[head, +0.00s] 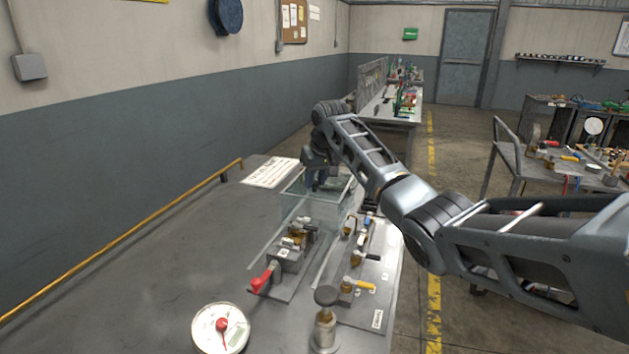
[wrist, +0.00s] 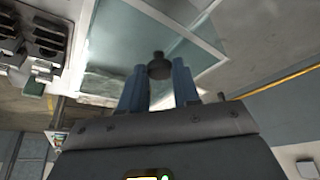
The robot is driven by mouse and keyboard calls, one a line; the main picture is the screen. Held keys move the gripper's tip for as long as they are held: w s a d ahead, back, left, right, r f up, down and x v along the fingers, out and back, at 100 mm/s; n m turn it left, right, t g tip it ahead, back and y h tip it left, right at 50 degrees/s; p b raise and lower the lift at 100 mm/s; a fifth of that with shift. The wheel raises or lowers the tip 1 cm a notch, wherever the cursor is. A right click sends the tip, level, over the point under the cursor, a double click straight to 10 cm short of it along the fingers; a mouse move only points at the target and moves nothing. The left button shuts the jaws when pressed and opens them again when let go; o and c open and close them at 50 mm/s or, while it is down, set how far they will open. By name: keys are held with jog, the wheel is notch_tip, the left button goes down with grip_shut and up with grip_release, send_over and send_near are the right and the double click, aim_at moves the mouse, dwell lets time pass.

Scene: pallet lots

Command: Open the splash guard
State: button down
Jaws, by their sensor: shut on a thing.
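The splash guard (head: 308,212) is a clear, glass-like box on the grey bench in the head view. Its clear panels (wrist: 115,45) fill the upper middle of the wrist view. A dark round knob (wrist: 159,66) stands out from a panel. My gripper (wrist: 159,85) is shut on the knob, with one blue finger on each side. In the head view my gripper (head: 318,182) is at the guard's far upper part, and the knob is hidden there. I cannot tell from these frames how far the guard is open.
The grey bench (head: 150,270) holds a fixture with a red-handled clamp (head: 263,280), a yellow-handled clamp (head: 358,286), a black-topped post (head: 326,320) and a round dial (head: 220,328). A paper sheet (head: 270,172) lies behind. The bench's left side is clear.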

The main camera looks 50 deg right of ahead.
jog(key=c, duration=0.8)
grip_release()
jog(key=v, duration=0.7)
jog(key=shift+s+r+b, duration=0.15)
jog(key=shift+r+b, duration=0.15)
jog(key=shift+b, duration=0.1)
jog(key=shift+a, duration=0.1)
